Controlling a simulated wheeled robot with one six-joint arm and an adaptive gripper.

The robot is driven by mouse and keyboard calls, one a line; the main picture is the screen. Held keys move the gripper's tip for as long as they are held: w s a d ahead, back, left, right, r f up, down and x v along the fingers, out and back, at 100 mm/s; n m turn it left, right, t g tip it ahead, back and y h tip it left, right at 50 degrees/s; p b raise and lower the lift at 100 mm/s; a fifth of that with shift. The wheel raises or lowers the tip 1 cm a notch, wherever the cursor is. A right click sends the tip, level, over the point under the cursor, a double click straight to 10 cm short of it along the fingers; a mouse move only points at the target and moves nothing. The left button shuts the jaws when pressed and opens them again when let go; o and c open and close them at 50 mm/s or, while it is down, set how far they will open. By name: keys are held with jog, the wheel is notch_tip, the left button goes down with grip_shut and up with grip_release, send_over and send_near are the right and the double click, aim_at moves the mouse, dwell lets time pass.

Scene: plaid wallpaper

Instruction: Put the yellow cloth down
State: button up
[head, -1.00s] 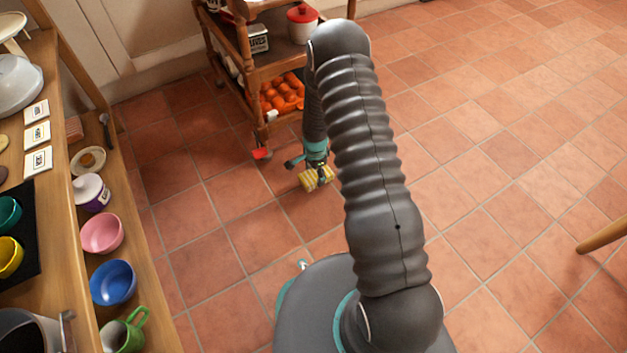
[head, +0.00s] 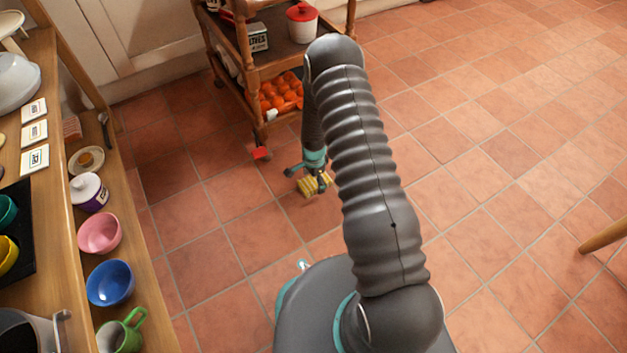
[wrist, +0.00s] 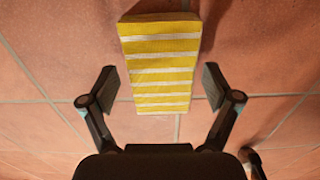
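The yellow cloth (wrist: 160,62) has white stripes and looks like a folded block. In the wrist view it lies between the two fingers of my gripper (wrist: 160,87), with a gap showing on each side, so the fingers stand open around it without visibly touching it. In the head view the cloth (head: 313,186) is low at the tiled floor, just under my gripper's end, and partly hidden by it. It appears to rest on the floor, though its exact contact is hard to see.
A wooden trolley (head: 257,72) with oranges (head: 277,95) on its lower shelf stands behind my gripper. A red object (head: 262,153) is near its foot. A wooden shelf unit with a pink bowl (head: 99,233) and a blue bowl (head: 110,283) is at left.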

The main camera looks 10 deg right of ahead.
jog(key=shift+r, duration=0.1)
notch_tip(320, 180, up, 12)
jog(key=p, duration=0.2)
notch_tip(320, 180, up, 17)
jog(key=n+t, duration=0.1)
jog(key=n, duration=0.2)
send_over(314, 181)
jog(key=s, duration=0.1)
jog(key=s+r+n+t, duration=0.25)
jog(key=s+r, duration=0.35)
jog(key=r, duration=0.7)
jog(key=s+r+n+t, duration=0.1)
jog(key=s+r+n, duration=0.3)
jog(key=s+r, duration=0.3)
jog(key=s+r+n+t, duration=0.1)
jog(key=s+r+n, duration=0.4)
jog(key=s, duration=1.1)
notch_tip(314, 181, up, 2)
jog(key=shift+s+r, duration=0.1)
jog(key=shift+s, duration=0.15)
